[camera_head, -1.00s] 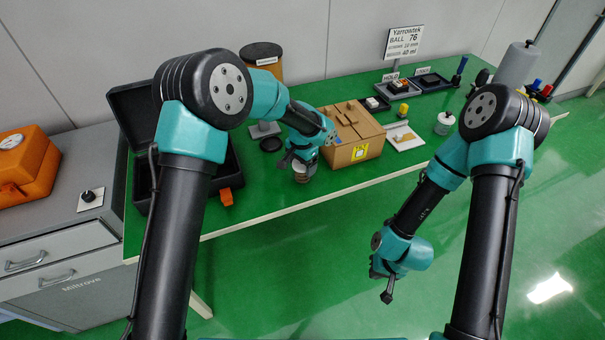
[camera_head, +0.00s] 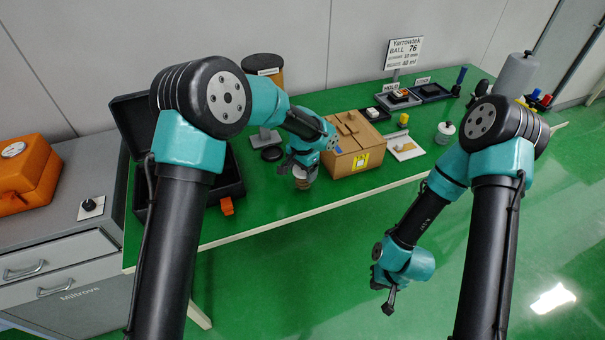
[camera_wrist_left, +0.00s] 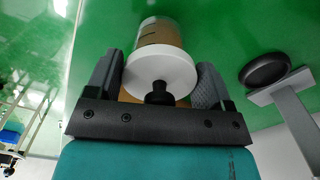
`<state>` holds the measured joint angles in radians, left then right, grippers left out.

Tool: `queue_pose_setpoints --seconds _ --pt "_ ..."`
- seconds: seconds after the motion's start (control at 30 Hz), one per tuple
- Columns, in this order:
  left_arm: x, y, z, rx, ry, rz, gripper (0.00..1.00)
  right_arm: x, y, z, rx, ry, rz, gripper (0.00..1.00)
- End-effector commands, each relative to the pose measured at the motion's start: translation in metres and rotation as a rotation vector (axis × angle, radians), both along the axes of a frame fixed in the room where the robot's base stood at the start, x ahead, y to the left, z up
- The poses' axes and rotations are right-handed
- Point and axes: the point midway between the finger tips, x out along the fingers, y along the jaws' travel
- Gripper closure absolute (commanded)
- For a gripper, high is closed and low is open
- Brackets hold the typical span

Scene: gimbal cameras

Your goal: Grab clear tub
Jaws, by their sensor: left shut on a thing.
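The clear tub (camera_wrist_left: 160,38) has a white lid (camera_wrist_left: 161,70) with a black knob and tan contents showing through its wall. In the left wrist view it lies between the two fingers of my left gripper (camera_wrist_left: 158,85), which is shut on it. In the head view the tub (camera_head: 304,180) shows below my left gripper (camera_head: 298,165), near the front edge of the green table. My right gripper (camera_head: 388,292) hangs over the floor in front of the table, away from all objects. Its fingers are too small to tell their opening.
A cardboard box (camera_head: 356,158) stands just right of the tub. An open black case (camera_head: 238,182) is to its left, with an orange latch. A grey stand (camera_head: 264,137) and a black disc (camera_head: 271,154) are behind it. Another lidded jar (camera_head: 445,132) stands farther right.

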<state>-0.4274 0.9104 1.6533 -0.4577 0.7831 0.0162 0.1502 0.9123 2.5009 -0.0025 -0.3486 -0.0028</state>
Motion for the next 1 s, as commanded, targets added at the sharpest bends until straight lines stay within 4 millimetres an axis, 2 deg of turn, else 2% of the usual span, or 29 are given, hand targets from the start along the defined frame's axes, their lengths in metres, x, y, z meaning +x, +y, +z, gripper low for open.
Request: queue_pose_setpoints --seconds 0.17,0.37,0.8,1.0 --pt "-0.001 0.0 0.021 -0.001 -0.004 -0.001 0.78 0.0 0.0 0.0 0.0 0.0 0.0 1.0" --pt "-0.029 0.0 0.022 0.001 -0.001 -0.002 0.78 0.0 0.0 0.0 0.0 0.0 0.0 1.0" --pt "-0.125 -0.001 0.031 0.001 -0.001 -0.004 0.79 0.0 0.0 0.0 0.0 0.0 0.0 1.0" --pt "-0.152 -0.001 0.033 -0.001 -0.002 -0.002 0.79 0.0 0.0 0.0 0.0 0.0 0.0 1.0"
